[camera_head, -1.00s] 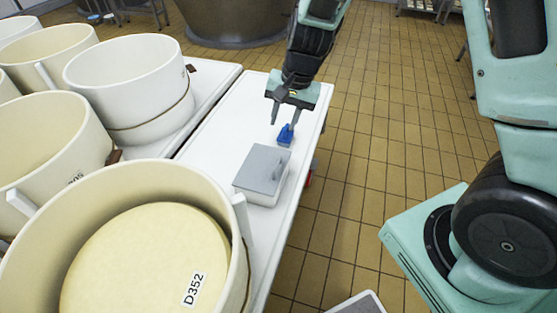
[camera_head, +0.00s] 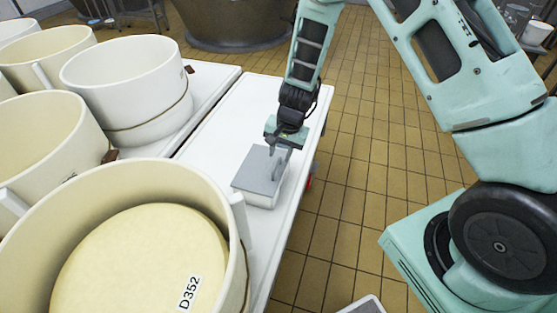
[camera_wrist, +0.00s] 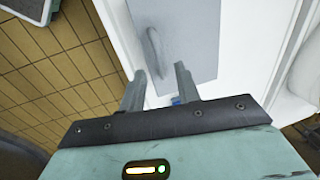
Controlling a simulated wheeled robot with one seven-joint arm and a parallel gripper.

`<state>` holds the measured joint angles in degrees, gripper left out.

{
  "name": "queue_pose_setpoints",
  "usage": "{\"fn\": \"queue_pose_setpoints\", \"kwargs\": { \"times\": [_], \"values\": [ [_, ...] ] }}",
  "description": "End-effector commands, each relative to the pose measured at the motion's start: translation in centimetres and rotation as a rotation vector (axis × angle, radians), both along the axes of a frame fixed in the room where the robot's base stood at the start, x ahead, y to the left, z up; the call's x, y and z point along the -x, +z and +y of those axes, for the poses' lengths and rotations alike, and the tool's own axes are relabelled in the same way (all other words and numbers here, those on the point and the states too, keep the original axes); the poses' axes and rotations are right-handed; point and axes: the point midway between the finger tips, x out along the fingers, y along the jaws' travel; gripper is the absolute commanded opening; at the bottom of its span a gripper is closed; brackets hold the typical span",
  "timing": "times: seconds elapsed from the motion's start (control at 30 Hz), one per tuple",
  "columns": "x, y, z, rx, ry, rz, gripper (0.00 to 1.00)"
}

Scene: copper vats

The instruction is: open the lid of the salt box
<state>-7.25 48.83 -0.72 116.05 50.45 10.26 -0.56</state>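The salt box is a white box (camera_head: 262,200) with a flat grey lid (camera_head: 254,168) on the white table. The lid lies flat and shut on the box. A raised grey handle (camera_wrist: 153,50) stands on the lid near one edge; in the head view it is partly hidden by my gripper. My gripper (camera_head: 277,154) is over the lid's far right part, close to the handle. In the wrist view my gripper (camera_wrist: 159,73) is open, its two fingers apart and empty, with the handle just beyond the gap between them.
A small blue object (camera_wrist: 176,101) shows between the fingers in the wrist view. Large cream tubs, one with a round labelled D352 (camera_head: 140,262) inside, crowd the left side. The white table (camera_head: 222,125) is mostly clear behind the box.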

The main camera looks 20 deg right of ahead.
Motion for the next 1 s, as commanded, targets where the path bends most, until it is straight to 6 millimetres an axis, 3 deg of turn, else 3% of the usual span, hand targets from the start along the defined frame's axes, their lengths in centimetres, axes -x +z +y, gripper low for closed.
{"fn": "queue_pose_setpoints", "kwargs": {
  "times": [0.2, 0.57, 0.7, 1.0],
  "values": [
    [-0.3, -2.5, 0.4, -0.001, 0.000, 0.001, 0.33],
    [-0.4, -3.0, 0.5, -0.001, 0.000, -0.001, 0.33],
    [-0.4, -3.0, 0.5, -0.001, 0.000, -0.001, 0.00],
    [-0.4, -2.7, 0.5, 0.004, 0.001, 0.003, 0.00]
  ]
}}
